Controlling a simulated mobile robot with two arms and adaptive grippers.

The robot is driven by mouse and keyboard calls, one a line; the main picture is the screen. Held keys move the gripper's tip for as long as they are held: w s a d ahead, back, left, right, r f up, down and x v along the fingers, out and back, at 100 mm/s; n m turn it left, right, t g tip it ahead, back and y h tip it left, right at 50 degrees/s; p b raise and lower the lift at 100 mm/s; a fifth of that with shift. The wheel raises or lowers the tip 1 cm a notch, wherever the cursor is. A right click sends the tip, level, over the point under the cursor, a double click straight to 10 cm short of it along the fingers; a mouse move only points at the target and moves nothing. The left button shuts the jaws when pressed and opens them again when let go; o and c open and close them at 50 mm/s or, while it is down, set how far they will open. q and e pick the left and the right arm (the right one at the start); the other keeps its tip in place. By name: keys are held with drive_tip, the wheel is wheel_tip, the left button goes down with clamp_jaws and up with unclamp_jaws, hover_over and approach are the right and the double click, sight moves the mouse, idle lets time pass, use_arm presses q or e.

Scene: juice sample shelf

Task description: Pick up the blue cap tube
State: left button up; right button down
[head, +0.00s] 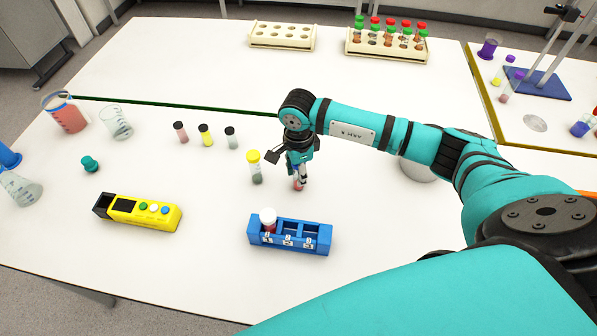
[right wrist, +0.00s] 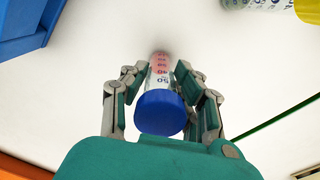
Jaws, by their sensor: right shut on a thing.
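The blue cap tube (right wrist: 159,112) is between the two fingers of my right gripper (right wrist: 163,85) in the right wrist view. Its blue cap faces the camera, and its clear body shows a scale and reddish contents. My right gripper (head: 299,174) is shut on it and points down at the white table in the head view. There the tube's lower part (head: 298,184) shows below the fingers, and its cap is hidden. I cannot tell whether the tube touches the table. My left gripper is not in view.
A yellow-capped tube (head: 255,167) stands close left of the gripper. A blue rack (head: 318,247) with a white-capped tube (head: 268,219) in slot 1 is in front; slots 2 and 3 look empty. A yellow device (head: 150,214), beakers and small vials stand left. Two tube racks are at the back.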

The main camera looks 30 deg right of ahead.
wheel_tip(320, 180, up, 9)
drive_tip(key=b, duration=0.3)
drive_tip(key=shift+b, duration=0.3)
drive_tip(key=shift+r, duration=0.55)
drive_tip(key=c, duration=1.6)
unclamp_jaws()
drive_tip(key=shift+c, duration=0.2)
clamp_jaws()
wheel_tip(320, 180, up, 6)
drive_tip(key=p, duration=0.2)
drive_tip(key=shift+p, duration=0.3)
